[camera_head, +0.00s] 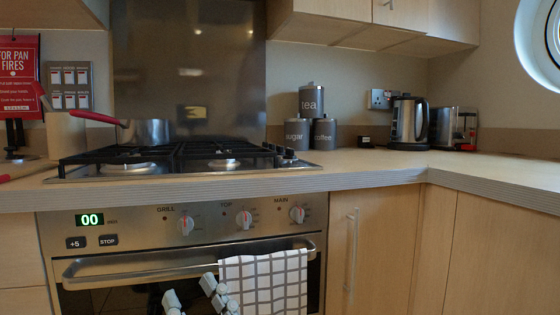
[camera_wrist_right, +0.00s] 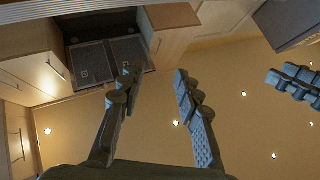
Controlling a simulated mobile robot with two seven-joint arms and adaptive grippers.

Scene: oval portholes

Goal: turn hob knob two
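The oven panel carries three pale knobs with red marks: the GRILL knob (camera_head: 185,225), the TOP knob (camera_head: 243,219) and the MAIN knob (camera_head: 297,214). The black-grated hob (camera_head: 190,158) sits on the worktop above. Small dark controls (camera_head: 278,152) show at its right end, too small to read; I cannot tell which is knob two. My right gripper (camera_head: 195,296) is low in front of the oven door, below the knobs and touching none. In the wrist view my right gripper (camera_wrist_right: 156,77) is open and empty. A finger-like piece (camera_wrist_right: 295,82) at the right edge may be my left gripper.
A checked towel (camera_head: 265,282) hangs on the oven handle (camera_head: 130,267). A pan (camera_head: 145,131) with a red handle stands on the hob's back left. Canisters (camera_head: 311,102), a kettle (camera_head: 408,122) and a toaster (camera_head: 455,128) stand at the back. The front right worktop is clear.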

